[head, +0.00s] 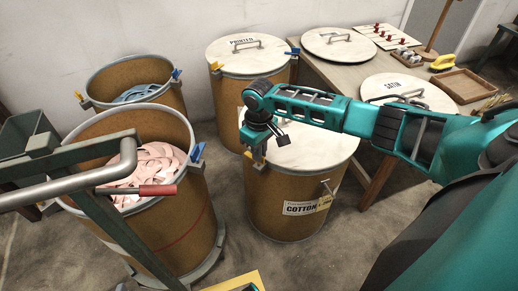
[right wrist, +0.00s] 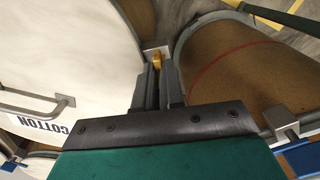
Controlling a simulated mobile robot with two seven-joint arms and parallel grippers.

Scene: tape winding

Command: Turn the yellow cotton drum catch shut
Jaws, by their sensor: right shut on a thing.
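The cotton drum (head: 285,207) is a brown drum with a pale lid (head: 318,146) and a COTTON label (head: 299,209) on its front. The lid also shows in the right wrist view (right wrist: 70,50). The yellow catch (head: 259,158) is at the drum's left rim; in the right wrist view the catch (right wrist: 157,60) shows between my fingertips. My right gripper (head: 262,148) points down at that rim, and in the right wrist view its fingers (right wrist: 158,80) are closed on the catch. The fingers hide part of the catch. My left gripper is not in view.
An open drum with pink strips (head: 155,165) stands close on the left, with a blue catch (head: 197,152). A grey rail with a red grip (head: 157,190) crosses the left front. Another lidded drum (head: 250,55) stands behind; a wooden table (head: 372,76) stands at the right.

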